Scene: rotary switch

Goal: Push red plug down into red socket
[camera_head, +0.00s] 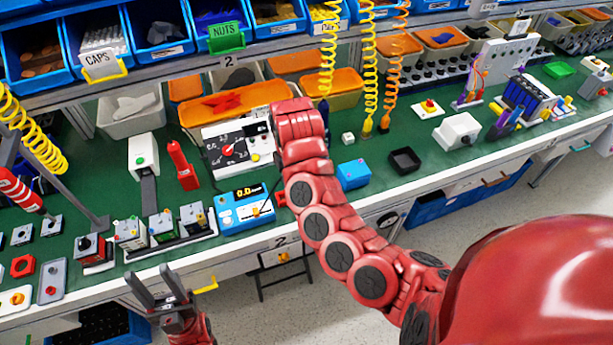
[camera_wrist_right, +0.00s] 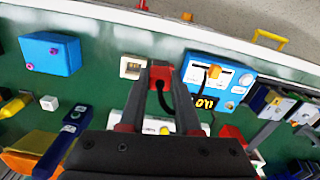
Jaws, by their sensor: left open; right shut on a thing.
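In the right wrist view my right gripper (camera_wrist_right: 161,78) is shut on a small red plug (camera_wrist_right: 160,71) with a black cable hanging from it. A small pale block (camera_wrist_right: 131,67) sits right beside the plug on the green bench; I cannot tell whether they touch. No red socket can be clearly made out; the plug and fingers may cover it. In the head view my right arm hides its gripper, and a small red piece (camera_head: 281,198) shows at the arm's edge. My left gripper (camera_head: 158,285) is open and empty in front of the bench's front edge.
A blue meter (camera_head: 243,208) stands left of my right arm and shows in the right wrist view (camera_wrist_right: 207,77). A blue box (camera_head: 354,174) and black tray (camera_head: 404,160) are to the right. A white dial panel (camera_head: 237,142) stands behind. Coiled yellow hoses (camera_head: 367,60) hang beyond.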

